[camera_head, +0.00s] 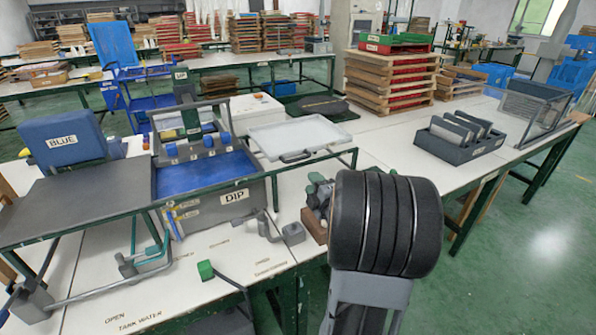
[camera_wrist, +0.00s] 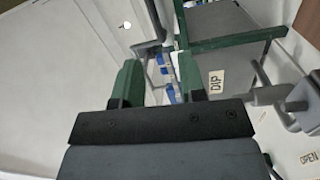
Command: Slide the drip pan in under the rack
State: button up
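A pale, shallow tray with a dark handle on its near edge, which looks like the drip pan (camera_head: 302,136), lies right of the blue dip tank in the head view. The green rack rail (camera_head: 312,163) passes in front of it; I cannot tell its exact height against the rack. In the wrist view my gripper (camera_wrist: 158,75) has two green fingers standing apart, with a gap between them. A grey bar shows just beyond the fingertips; I cannot tell if it is the handle. In the head view my black wrist hides most of the gripper.
The dip tank (camera_head: 232,199) with blue liquid stands left, beside a dark board (camera_head: 90,205). A grey valve handle (camera_head: 268,228) sticks out in front of the tank. A dark slotted holder (camera_head: 461,138) and stacked wooden frames (camera_head: 390,80) stand right. The white bench between is partly clear.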

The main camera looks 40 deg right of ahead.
aim_at(298, 158)
jog(key=shift+n+t+y, duration=0.4)
jog(key=shift+n+t, duration=0.4)
jog(key=shift+n, duration=0.1)
jog(key=x, duration=0.4)
jog(key=p+x, duration=0.1)
jog(key=x, duration=0.3)
jog(key=d+x, duration=0.1)
jog(key=x, duration=0.3)
jog(key=shift+w+f, duration=0.15)
jog(key=shift+f, duration=0.2)
jog(key=shift+c, duration=0.3)
grip_shut()
